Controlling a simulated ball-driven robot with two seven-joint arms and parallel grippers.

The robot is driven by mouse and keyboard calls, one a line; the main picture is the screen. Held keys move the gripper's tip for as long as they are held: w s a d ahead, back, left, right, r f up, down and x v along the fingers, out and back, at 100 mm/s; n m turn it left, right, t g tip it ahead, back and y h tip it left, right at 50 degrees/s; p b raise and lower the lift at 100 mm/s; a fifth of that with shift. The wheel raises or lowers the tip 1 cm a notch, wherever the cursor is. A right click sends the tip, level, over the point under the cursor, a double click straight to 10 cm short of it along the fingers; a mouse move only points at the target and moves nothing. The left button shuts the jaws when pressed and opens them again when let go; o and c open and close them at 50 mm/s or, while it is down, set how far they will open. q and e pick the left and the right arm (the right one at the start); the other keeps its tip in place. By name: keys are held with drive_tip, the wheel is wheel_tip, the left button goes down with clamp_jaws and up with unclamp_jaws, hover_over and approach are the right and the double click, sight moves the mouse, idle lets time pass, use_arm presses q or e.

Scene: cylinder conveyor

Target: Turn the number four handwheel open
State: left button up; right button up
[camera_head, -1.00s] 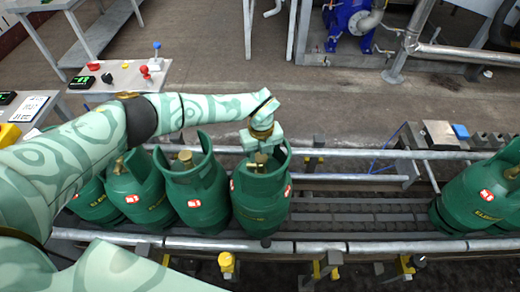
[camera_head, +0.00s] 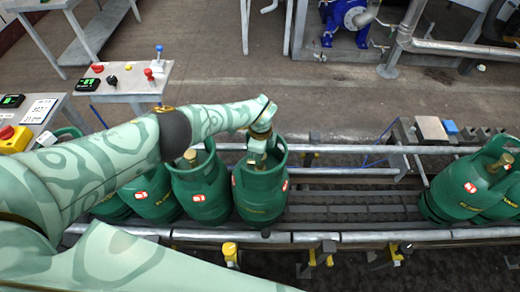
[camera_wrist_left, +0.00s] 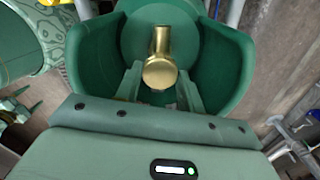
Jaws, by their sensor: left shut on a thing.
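My left gripper (camera_head: 257,160) reaches down inside the collar of a green gas cylinder (camera_head: 260,198) at the right end of the left-hand row. In the left wrist view, the fingers of my left gripper (camera_wrist_left: 160,88) stand on either side of a brass valve part (camera_wrist_left: 160,72) and are shut on it. The collar (camera_wrist_left: 228,62) curves around it. Whether the brass part is the handwheel, its number and how far it is turned cannot be told. My right gripper is not in view.
More green cylinders (camera_head: 202,195) stand close to the left on the roller conveyor (camera_head: 345,206). Another group (camera_head: 460,190) stands at the right, with bare rollers between. Metal rails (camera_head: 370,237) run along the conveyor. A control table (camera_head: 125,83) stands back left.

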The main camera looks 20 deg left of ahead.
use_arm(q)
drive_tip(key=n+p, duration=0.1)
drive_tip(key=n, duration=0.3)
drive_tip(key=shift+w+r+n, duration=0.1)
drive_tip(key=shift+n, duration=0.2)
idle(0.3)
drive_tip(key=o, duration=1)
drive_tip(key=shift+c, duration=0.2)
wheel_tip(320, 180, up, 16)
drive_tip(key=p, duration=1.3)
drive_tip(key=shift+p, duration=0.3)
drive_tip(key=shift+r, duration=0.1)
